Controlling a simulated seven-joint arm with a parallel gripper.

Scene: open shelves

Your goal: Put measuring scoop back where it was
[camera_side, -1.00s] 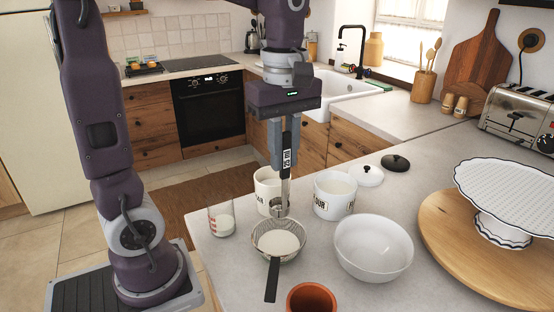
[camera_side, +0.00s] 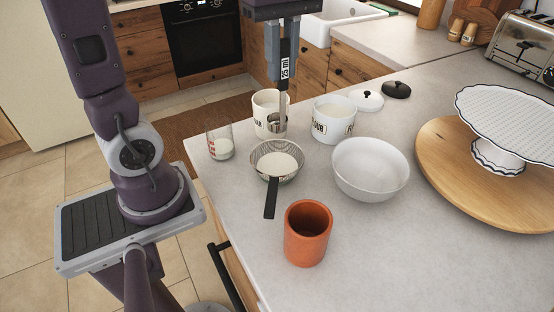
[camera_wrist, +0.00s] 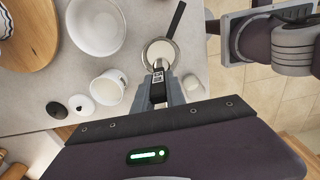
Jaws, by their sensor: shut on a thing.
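The measuring scoop has a black handle (camera_side: 285,68) with a white label, a metal shank and a small metal cup (camera_side: 277,126). My gripper (camera_side: 283,76) is shut on its handle and holds it upright, cup down. In the side view the cup overlaps the front of a white lettered canister (camera_side: 262,112), just behind a sieve (camera_side: 262,156) with white powder; whether it touches either is unclear. In the wrist view the labelled handle (camera_wrist: 157,82) lies between my fingers, its lower end by the sieve's rim (camera_wrist: 146,52).
A FLOUR canister (camera_side: 333,122), white bowl (camera_side: 371,170), measuring glass (camera_side: 220,143) and terracotta pot (camera_side: 307,234) stand close around. A white lid (camera_side: 367,100) and black lid (camera_side: 396,90) lie behind. A cake stand (camera_side: 497,157) is at right. The front right counter is clear.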

